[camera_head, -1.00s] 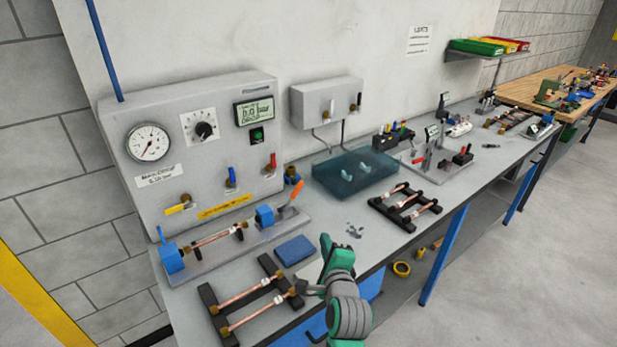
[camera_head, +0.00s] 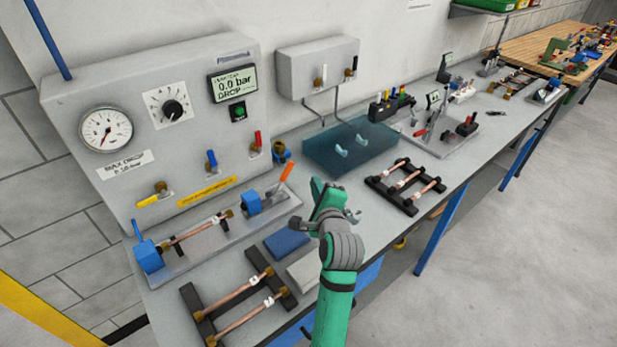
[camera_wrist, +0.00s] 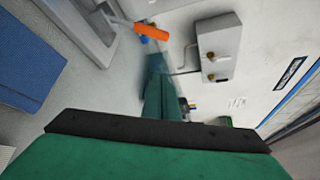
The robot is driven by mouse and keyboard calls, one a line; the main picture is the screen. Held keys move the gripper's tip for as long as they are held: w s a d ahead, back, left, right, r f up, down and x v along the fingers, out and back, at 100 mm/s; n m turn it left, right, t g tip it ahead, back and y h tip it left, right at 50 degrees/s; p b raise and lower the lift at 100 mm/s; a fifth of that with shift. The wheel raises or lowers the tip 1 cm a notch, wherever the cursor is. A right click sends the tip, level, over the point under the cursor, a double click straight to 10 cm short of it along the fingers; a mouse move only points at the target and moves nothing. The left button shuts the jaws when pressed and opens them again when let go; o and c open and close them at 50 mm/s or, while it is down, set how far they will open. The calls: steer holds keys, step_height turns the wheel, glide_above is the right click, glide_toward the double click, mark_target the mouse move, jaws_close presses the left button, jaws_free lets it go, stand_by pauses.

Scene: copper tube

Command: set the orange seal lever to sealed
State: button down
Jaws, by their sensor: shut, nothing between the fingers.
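The orange seal lever (camera_head: 287,172) stands tilted up and to the right at the right end of the test fixture, by a blue block (camera_head: 252,203). A copper tube (camera_head: 198,233) lies in the fixture, with another blue block (camera_head: 148,258) at its left end. My gripper (camera_head: 320,185) is shut and empty, just right of the lever and apart from it in the head view. In the wrist view the orange lever (camera_wrist: 152,36) shows beyond the green fingers (camera_wrist: 160,92), near the top. Part of the fixture is cut off there.
A blue pad (camera_head: 287,242) and a rack with copper tubes (camera_head: 190,298) lie in front of the fixture. A bluish translucent tray (camera_head: 318,160) stands behind my gripper. The gauge panel (camera_head: 75,80) rises behind the fixture. A second tube rack (camera_head: 408,207) lies to the right.

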mark_target(283, 178)
steer(key=x, duration=0.9)
steer(key=shift+s+a+r, duration=0.25)
steer(key=shift+a+r, duration=0.05)
steer(key=shift+a, duration=0.25)
steer(key=shift+s+a+r, duration=0.2)
steer(key=shift+a+r, duration=0.1)
steer(key=shift+a, duration=0.25)
steer(key=shift+s+a+r, duration=0.25)
steer(key=shift+a+r, duration=0.1)
steer(key=shift+a, duration=0.2)
steer(key=shift+a, duration=0.1)
